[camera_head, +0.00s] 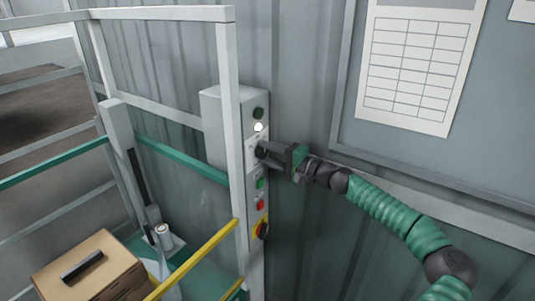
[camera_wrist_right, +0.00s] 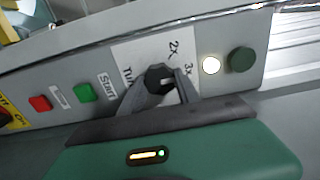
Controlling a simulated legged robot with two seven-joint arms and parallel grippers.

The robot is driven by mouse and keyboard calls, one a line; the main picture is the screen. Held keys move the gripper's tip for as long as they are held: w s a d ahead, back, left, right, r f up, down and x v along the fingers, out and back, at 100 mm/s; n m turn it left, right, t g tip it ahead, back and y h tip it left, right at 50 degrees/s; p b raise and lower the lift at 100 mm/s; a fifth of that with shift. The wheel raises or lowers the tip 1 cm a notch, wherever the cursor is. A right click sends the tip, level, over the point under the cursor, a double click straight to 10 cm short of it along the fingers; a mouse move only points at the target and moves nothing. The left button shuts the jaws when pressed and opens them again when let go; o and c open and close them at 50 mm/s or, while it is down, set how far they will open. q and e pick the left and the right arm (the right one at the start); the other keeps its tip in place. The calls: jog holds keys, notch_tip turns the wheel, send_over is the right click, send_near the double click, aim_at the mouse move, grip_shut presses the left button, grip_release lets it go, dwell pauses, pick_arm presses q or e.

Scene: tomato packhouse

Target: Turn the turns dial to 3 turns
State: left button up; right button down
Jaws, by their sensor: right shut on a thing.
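The turns dial (camera_wrist_right: 158,76) is a dark knob on a white label plate in the right wrist view. The plate carries the marks "2x" and "3x" and partly hidden lettering. My right gripper (camera_wrist_right: 163,90) is shut on the dial, with one finger on each side of it. Which mark the dial points to I cannot tell for sure, as the fingers cover part of it. In the head view, my right gripper (camera_head: 264,151) reaches the grey control box (camera_head: 214,125) from the right and hides the dial. My left gripper is not in view.
A lit white lamp (camera_wrist_right: 211,65) and a dark green button (camera_wrist_right: 241,59) sit beside the dial. Green start (camera_wrist_right: 84,92) and red (camera_wrist_right: 40,103) buttons are on its other side. A grey railing post (camera_head: 230,110) and yellow bar (camera_head: 195,262) stand near the box.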

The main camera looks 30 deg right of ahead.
jog(key=shift+f, duration=0.2)
jog(key=c, duration=1.1)
grip_release()
jog(key=shift+c, duration=0.2)
jog(key=shift+o, duration=1.3)
jog(key=shift+w+d, duration=0.15)
jog(key=shift+s+d, duration=0.15)
jog(key=shift+s, duration=0.4)
jog(key=b+v, duration=0.3)
jog(key=v, duration=1.2)
jog(key=shift+s+d+f, duration=0.1)
jog(key=shift+s+d, duration=0.15)
